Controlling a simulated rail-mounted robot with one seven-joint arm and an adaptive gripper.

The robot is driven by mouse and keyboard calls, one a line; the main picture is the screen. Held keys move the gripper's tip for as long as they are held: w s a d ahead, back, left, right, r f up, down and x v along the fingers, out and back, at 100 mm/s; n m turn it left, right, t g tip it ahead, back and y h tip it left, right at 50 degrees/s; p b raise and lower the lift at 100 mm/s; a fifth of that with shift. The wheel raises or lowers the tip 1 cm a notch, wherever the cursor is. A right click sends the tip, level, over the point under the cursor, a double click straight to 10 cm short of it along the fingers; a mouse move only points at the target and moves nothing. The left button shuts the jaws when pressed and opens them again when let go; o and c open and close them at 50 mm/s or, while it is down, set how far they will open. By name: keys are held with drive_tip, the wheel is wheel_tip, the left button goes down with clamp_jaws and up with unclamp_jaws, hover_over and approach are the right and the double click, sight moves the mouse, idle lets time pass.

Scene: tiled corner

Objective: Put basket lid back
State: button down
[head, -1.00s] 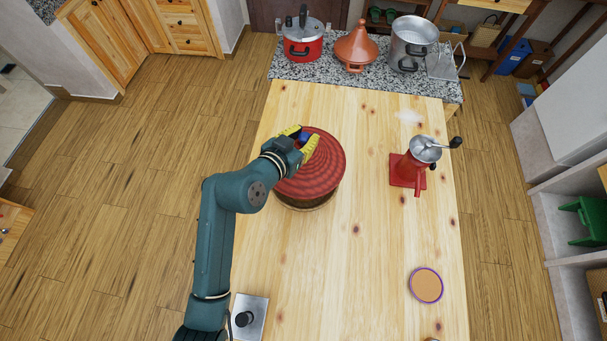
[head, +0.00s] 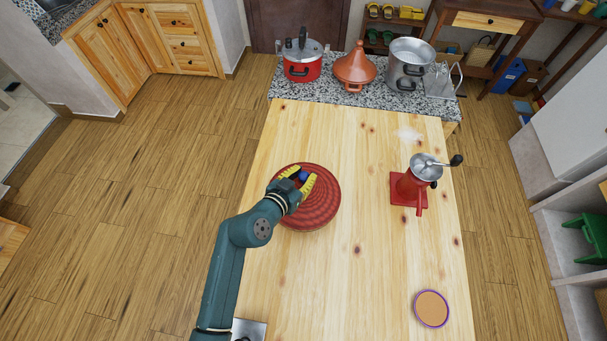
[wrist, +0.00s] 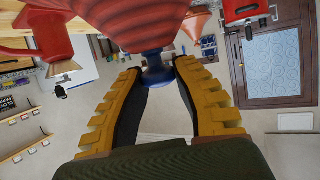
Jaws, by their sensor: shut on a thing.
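The red woven basket lid (head: 322,207) is over the left part of the wooden table in the head view. In the wrist view, its ridged red surface (wrist: 140,22) fills the top of the picture. My gripper (head: 303,179) has its yellow fingers shut on the lid's blue knob (wrist: 157,74), one on each side. The basket is almost wholly hidden beneath the lid in the head view. I cannot tell whether the lid touches its rim all round.
A red grinder (head: 412,187) stands on the right of the table (head: 370,270). A round purple-rimmed piece (head: 431,308) lies at front right. A red pot (head: 302,66), tagine (head: 355,68) and steel pot (head: 408,64) stand on the granite counter behind.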

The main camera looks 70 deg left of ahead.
drive_tip(key=shift+f+b, duration=0.4)
drive_tip(key=c, duration=0.9)
unclamp_jaws()
drive_tip(key=shift+r, duration=0.2)
drive_tip(key=v, duration=1.2)
drive_tip(key=shift+r+p, duration=0.4)
drive_tip(key=shift+r, duration=0.05)
drive_tip(key=shift+w, duration=0.1)
